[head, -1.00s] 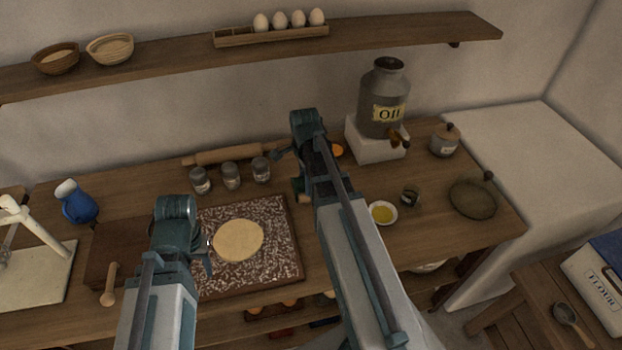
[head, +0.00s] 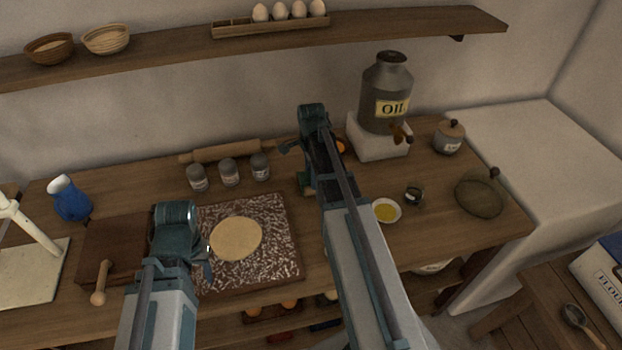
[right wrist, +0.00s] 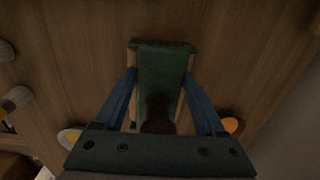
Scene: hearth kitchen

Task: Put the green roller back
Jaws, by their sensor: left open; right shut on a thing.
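The green roller (right wrist: 162,65) shows in the right wrist view, with pale wooden edges and a dark knob-like part at its near end. My right gripper (right wrist: 160,98) is shut on it, with one blue finger along each side. It is over the wooden table; whether the roller touches the wood is unclear. In the head view my right arm hides most of it. My left gripper (head: 207,262) is open at the left edge of the speckled board (head: 270,272), beside the flat dough round (head: 236,239).
A wooden rolling pin (head: 225,152) and several small jars (head: 229,172) stand behind the board. The oil can (head: 386,95) on its white block (head: 375,142) and a yellow-filled bowl (head: 386,210) are right of my right arm. A shelf (head: 150,62) runs above.

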